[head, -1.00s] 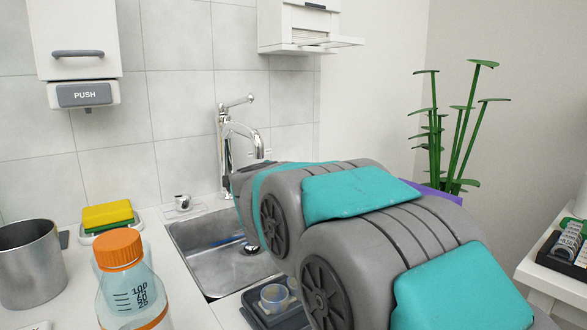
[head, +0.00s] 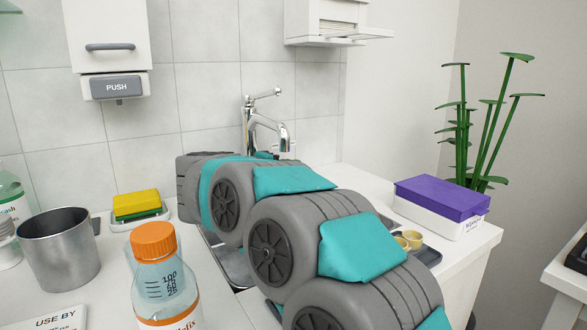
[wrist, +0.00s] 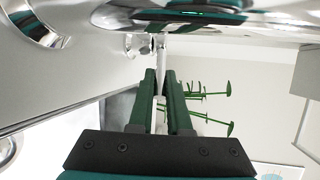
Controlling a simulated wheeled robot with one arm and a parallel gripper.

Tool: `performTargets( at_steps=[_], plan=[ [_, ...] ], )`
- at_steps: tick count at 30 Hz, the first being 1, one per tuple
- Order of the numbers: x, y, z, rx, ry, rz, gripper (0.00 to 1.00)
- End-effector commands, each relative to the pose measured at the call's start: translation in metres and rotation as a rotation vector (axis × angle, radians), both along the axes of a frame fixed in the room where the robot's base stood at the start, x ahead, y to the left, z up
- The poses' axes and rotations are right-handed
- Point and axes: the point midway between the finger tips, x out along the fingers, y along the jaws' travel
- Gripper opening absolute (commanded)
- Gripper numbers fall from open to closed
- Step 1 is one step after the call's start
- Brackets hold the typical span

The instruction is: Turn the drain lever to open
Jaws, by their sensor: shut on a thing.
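In the wrist view, my gripper (wrist: 160,76) has its two dark green fingers close together around a thin pale metal rod. The rod, which looks like the drain lever (wrist: 160,48), sticks out beyond the fingertips near a small chrome fitting. In the head view my arm reaches over the sink (head: 232,262) and covers most of it. The gripper and the lever are hidden behind the arm there. Which way the lever is turned cannot be told.
The chrome faucet (head: 250,125) stands behind my arm. An orange-capped bottle (head: 165,280), a steel cup (head: 62,255) and a yellow sponge (head: 136,203) are on the left. A purple-lidded box (head: 440,205) and a tray with yellow cups (head: 430,256) are on the right.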

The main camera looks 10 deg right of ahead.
Motion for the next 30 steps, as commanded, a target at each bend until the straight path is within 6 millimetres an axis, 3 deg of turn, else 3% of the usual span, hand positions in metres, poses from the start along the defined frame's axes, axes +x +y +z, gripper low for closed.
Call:
performTargets(
  at_steps=[15,16,23,30],
  plan=[
    [0.0011,0.0018,-0.0015,0.001,0.001,-0.015,0.00],
    [0.0011,0.0018,-0.0015,0.001,0.001,-0.015,0.19],
    [0.0008,0.0013,-0.0007,0.000,0.001,-0.016,0.45],
    [0.0007,0.0010,-0.0003,0.000,0.000,-0.016,0.46]
  ],
)
